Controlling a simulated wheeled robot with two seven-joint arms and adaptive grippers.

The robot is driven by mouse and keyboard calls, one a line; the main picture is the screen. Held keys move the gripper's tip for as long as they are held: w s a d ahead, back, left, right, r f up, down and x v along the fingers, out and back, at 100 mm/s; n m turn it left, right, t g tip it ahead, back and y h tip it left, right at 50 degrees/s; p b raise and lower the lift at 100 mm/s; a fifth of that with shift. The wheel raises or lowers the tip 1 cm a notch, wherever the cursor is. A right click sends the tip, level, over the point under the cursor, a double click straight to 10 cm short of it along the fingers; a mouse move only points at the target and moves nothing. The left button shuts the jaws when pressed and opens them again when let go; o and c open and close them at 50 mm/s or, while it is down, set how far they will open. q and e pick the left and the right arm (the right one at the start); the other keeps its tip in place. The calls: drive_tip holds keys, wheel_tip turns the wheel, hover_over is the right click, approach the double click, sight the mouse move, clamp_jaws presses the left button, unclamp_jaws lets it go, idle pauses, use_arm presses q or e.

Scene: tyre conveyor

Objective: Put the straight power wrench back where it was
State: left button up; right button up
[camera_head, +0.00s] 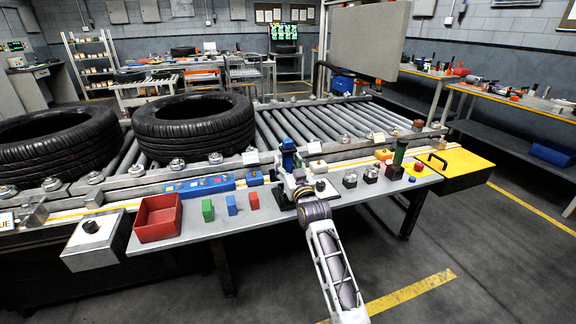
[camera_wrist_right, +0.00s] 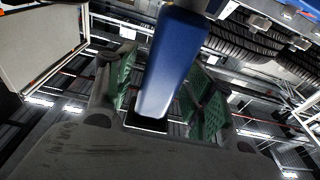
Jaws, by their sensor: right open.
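A blue power tool (camera_head: 288,147), which looks like the straight power wrench, stands upright near the middle of the grey work shelf. In the right wrist view its blue body (camera_wrist_right: 178,55) rises between the two green-padded fingers. My right gripper (camera_head: 296,176) is around the tool, with its fingers open and a gap showing on either side in the wrist view (camera_wrist_right: 163,90). The tool's lower end is mostly hidden by my gripper and arm. My left gripper is not in view.
A red bin (camera_head: 158,218), green block (camera_head: 208,210) and blue block (camera_head: 231,205) are left of the tool. A dark green cylinder (camera_head: 400,152) and yellow box (camera_head: 455,164) are to the right. Tyres (camera_head: 193,122) lie on the roller conveyor (camera_head: 310,122) behind.

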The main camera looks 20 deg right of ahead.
drive_tip(key=shift+s+f, duration=0.15)
drive_tip(key=shift+s, duration=0.45)
drive_tip(key=shift+s+f, duration=0.15)
drive_tip(key=shift+s, duration=1.2)
drive_tip(key=shift+s+d+f+p, duration=0.1)
drive_tip(key=shift+s+p, duration=0.2)
drive_tip(key=shift+s, duration=0.75)
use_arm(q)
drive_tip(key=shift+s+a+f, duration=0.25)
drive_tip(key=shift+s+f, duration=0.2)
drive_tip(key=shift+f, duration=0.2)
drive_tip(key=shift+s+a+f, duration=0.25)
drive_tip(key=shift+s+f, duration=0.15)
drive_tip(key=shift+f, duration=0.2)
use_arm(e)
approach(289, 166)
drive_tip(key=shift+s, duration=0.35)
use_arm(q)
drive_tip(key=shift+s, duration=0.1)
use_arm(e)
drive_tip(key=shift+f, duration=0.1)
